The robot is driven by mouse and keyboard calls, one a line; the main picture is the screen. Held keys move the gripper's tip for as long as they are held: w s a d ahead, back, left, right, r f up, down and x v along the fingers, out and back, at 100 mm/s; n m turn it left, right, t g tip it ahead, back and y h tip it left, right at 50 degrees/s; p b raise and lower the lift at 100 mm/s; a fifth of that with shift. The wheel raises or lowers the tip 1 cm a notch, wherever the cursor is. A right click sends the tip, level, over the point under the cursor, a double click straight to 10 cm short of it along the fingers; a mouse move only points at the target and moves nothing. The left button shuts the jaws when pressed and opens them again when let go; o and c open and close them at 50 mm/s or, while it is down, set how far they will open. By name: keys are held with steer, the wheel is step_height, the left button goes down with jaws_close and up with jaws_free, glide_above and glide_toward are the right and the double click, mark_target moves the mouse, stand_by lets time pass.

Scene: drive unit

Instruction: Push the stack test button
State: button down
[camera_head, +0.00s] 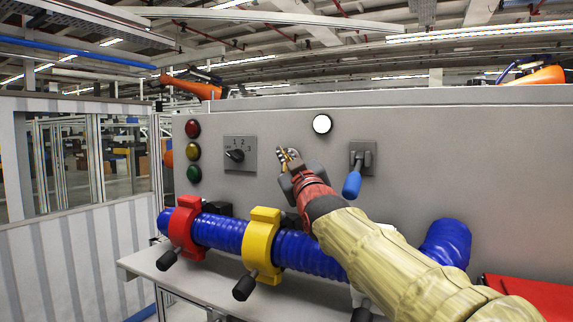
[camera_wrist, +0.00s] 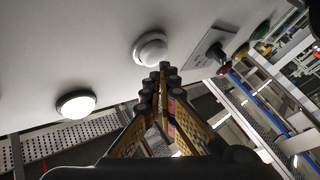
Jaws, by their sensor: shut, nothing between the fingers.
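A grey panel (camera_head: 450,135) carries the controls. One white round button (camera_head: 322,124) sits high on it, right of my gripper (camera_head: 284,154). In the wrist view I see two white domes: one at the left (camera_wrist: 76,104) and one (camera_wrist: 150,50) just beyond the fingertips of my gripper (camera_wrist: 166,72). The nearer dome is mostly or wholly hidden behind my gripper in the head view. My gripper is shut and empty, its tips close to the panel; I cannot tell whether they touch the dome. No label shows which is the stack test button.
Left of my gripper are a rotary selector (camera_head: 234,154) and red (camera_head: 193,128), yellow (camera_head: 193,151) and green (camera_head: 194,173) lamps. A blue-handled lever (camera_head: 352,183) is to the right. A blue hose (camera_head: 222,233) with red (camera_head: 184,222) and yellow (camera_head: 262,240) clamps lies below.

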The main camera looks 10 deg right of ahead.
steer(key=shift+s+a, duration=0.2)
steer(key=shift+s, duration=0.1)
steer(key=shift+b, duration=0.3)
steer(key=s+a, duration=0.2)
steer(key=s, duration=0.1)
steer(key=s+a, duration=0.1)
steer(key=s, duration=0.1)
steer(key=shift+a, duration=0.15)
stand_by(0.3)
